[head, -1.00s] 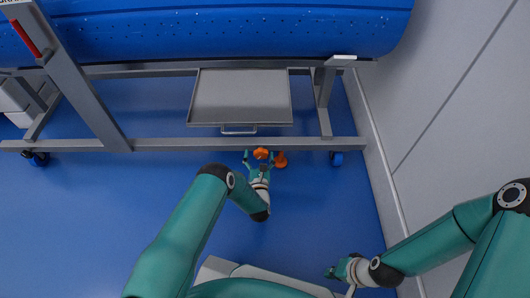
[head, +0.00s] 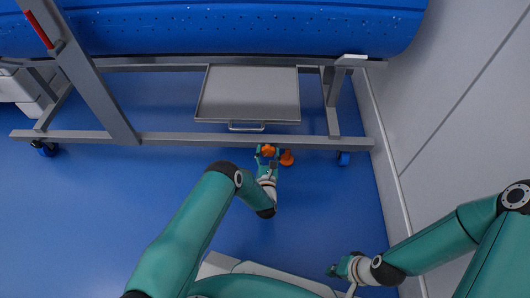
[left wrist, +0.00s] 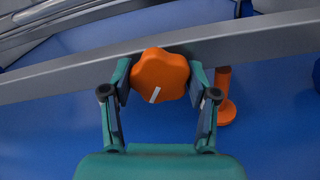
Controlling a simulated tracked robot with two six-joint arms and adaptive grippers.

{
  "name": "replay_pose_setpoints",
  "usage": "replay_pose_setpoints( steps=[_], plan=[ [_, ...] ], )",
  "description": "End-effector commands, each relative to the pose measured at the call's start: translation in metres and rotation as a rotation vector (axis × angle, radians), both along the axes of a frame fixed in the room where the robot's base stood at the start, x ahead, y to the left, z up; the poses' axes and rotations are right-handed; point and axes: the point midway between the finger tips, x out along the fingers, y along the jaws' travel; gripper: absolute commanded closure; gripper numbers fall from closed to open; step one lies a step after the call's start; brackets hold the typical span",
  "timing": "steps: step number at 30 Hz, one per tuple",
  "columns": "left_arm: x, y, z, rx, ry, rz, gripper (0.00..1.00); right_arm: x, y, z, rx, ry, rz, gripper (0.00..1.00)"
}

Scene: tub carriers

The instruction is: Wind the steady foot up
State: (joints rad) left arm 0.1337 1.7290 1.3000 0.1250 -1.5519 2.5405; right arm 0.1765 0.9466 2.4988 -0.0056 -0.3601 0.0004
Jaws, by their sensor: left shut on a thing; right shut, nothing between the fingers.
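The orange star-shaped knob (left wrist: 160,76) with a white mark stands in front of the grey lower rail in the left wrist view. It also shows in the head view (head: 268,150). My left gripper (left wrist: 160,82) is shut on it, one finger on each side. The steady foot, an orange post with a round base (left wrist: 226,108), is right of the knob and partly behind my right-hand finger. Its base also shows in the head view (head: 287,158). My right gripper (head: 332,271) is shut and empty, low over the floor at the bottom right, well away from the knob.
The grey carrier frame (head: 200,139) bears a long blue tub (head: 220,30). A grey tray (head: 248,95) with a handle sits under it. A pale wall (head: 460,100) closes the right side. Blue floor at left is clear.

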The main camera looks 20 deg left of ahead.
Motion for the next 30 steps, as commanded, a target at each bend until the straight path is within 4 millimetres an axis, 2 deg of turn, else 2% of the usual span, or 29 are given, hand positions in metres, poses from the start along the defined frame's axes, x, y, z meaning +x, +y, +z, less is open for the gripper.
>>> replay_pose_setpoints(
  steps=[11, 30],
  plan=[
    [0.0006, 0.0024, 0.0005, 0.231, 0.064, 0.007, 0.76, -0.0001, 0.0001, -0.0001, 0.0, 0.0, 0.0, 1.0],
    [0.0004, 0.0013, -0.0005, 0.813, 0.231, 0.002, 0.76, 0.0, -0.0001, -0.0001, 0.0, 0.0, 0.0, 1.0]
  ],
)
